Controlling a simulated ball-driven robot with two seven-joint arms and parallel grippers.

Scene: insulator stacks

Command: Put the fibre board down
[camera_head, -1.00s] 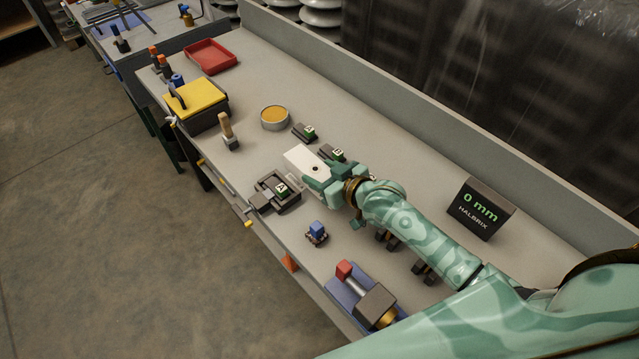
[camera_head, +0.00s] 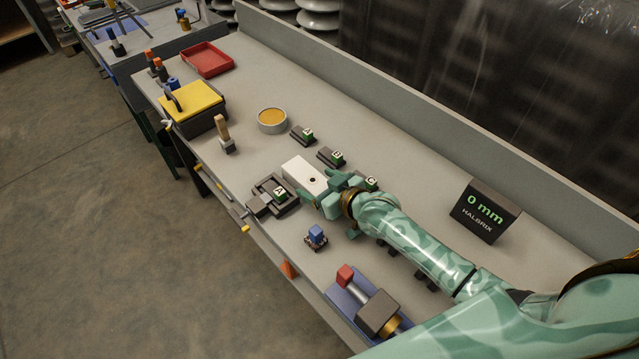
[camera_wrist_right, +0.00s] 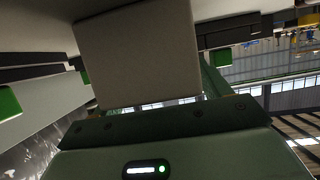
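The fibre board is a pale white plate (camera_head: 303,172) with a dark round hole near its gripper end. My right gripper (camera_head: 325,190) is shut on that end, and the board sticks out to the upper left. The board hangs over the bench between the dark fixture marked A (camera_head: 264,204) and the row of dark blocks. I cannot tell whether its underside touches anything. In the right wrist view the board (camera_wrist_right: 140,55) fills the upper middle, right in front of the gripper (camera_wrist_right: 150,115). My left gripper is not in view.
Small dark blocks with green labels (camera_head: 303,135) stand behind the board, the label C block (camera_head: 371,181) close by my gripper. A round tin (camera_head: 272,120), a yellow-lidded box (camera_head: 192,97) and a brush (camera_head: 224,135) lie left. The 0 mm display (camera_head: 485,211) stands right.

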